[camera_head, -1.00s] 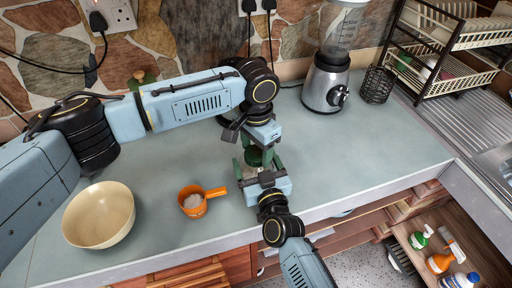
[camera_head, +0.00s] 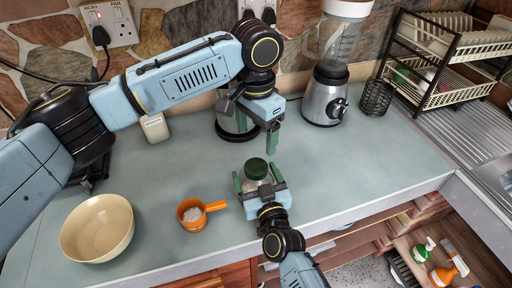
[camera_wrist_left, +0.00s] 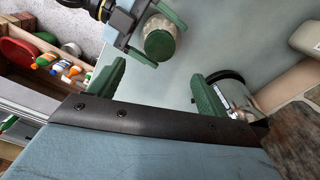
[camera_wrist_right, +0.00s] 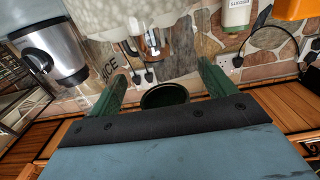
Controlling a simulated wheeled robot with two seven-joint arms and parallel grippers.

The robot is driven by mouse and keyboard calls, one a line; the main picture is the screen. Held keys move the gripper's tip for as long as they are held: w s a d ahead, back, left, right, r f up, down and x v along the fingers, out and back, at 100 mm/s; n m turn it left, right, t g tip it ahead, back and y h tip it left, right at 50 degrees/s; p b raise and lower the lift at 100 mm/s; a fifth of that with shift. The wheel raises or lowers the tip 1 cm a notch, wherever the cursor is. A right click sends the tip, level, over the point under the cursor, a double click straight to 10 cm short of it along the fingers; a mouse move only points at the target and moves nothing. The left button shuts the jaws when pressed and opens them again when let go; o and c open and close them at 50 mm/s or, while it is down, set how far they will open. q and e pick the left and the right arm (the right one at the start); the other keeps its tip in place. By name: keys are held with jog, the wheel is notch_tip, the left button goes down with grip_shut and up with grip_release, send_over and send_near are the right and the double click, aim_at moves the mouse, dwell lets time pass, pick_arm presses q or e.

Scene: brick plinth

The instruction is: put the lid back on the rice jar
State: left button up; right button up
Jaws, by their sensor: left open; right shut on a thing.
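The rice jar (camera_head: 262,183) stands upright near the counter's front edge, a see-through jar with its green lid (camera_head: 256,168) on its mouth. Both also show in the left wrist view, where the lid (camera_wrist_left: 159,45) covers the jar's top. Whether the lid sits fully flush I cannot tell. My right gripper (camera_head: 257,178) is shut around the jar's body from the front. My left gripper (camera_head: 257,131) is open and empty, above and behind the jar, apart from the lid.
A cream bowl (camera_head: 97,228) and an orange measuring cup (camera_head: 191,214) with white contents stand left of the jar. A blender (camera_head: 326,95), a black wire holder (camera_head: 376,97) and a dish rack (camera_head: 445,60) stand at the back right. The counter right of the jar is clear.

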pick_arm(q)
notch_tip(320, 180, up, 2)
jog(key=shift+r, duration=0.1)
pick_arm(e)
jog(key=o, duration=1.8)
jog(key=shift+s, duration=0.1)
pick_arm(q)
jog(key=shift+f, duration=0.2)
pick_arm(e)
jog(key=v, duration=1.3)
jog(key=shift+s+d, duration=0.1)
